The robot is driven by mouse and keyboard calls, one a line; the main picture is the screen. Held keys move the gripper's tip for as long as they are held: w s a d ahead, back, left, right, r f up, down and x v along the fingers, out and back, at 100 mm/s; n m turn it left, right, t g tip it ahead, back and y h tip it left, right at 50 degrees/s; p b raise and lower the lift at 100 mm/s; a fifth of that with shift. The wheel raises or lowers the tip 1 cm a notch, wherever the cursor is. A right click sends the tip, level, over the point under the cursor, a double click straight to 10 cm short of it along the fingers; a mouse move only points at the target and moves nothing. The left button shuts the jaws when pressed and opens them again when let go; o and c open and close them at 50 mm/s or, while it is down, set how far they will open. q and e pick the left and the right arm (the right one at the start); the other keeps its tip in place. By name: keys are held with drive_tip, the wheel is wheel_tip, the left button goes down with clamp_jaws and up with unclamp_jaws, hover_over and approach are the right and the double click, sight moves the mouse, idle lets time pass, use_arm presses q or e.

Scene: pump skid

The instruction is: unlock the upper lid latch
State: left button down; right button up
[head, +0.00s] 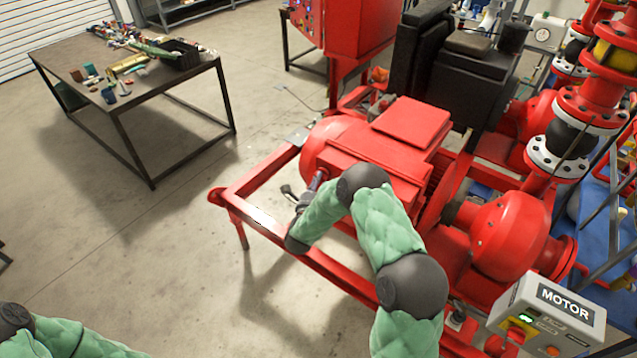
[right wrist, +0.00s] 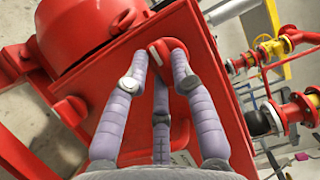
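The upper lid latch (right wrist: 157,52) is a small round red knob with a pale bar, on the red housing face in the right wrist view. My right gripper (right wrist: 160,65) has its three grey-lilac fingers bent inward around the knob, with the fingertips at its sides and lower edge; it looks shut on it. In the head view my right gripper (head: 303,190) is at the near left end of the red pump housing (head: 375,165), and the latch is hidden there. My left gripper is out of view; only part of my left arm shows at the lower left.
A red frame (head: 235,200) runs around the pump. A motor control box (head: 545,318) stands at the lower right, with red pipes (head: 600,90) behind it. A dark worktable (head: 60,55) with small items stands at the upper left. The floor between is clear.

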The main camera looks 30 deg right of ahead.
clamp_jaws()
drive_tip(key=shift+w+a+r+n+g+p, duration=0.1)
drive_tip(key=shift+r+n+g+p, duration=0.1)
drive_tip(key=shift+n+g+p, duration=1.55)
drive_tip(key=shift+s+d+r+n+g+p, duration=0.2)
drive_tip(key=shift+n+g+p, duration=0.45)
drive_tip(key=shift+n, duration=2.05)
drive_tip(key=shift+w+a+r+n+g+p, duration=0.25)
drive_tip(key=shift+n+g+p, duration=0.95)
drive_tip(key=shift+n, duration=1.05)
drive_tip(key=shift+g, duration=0.3)
drive_tip(key=o, duration=1)
unclamp_jaws()
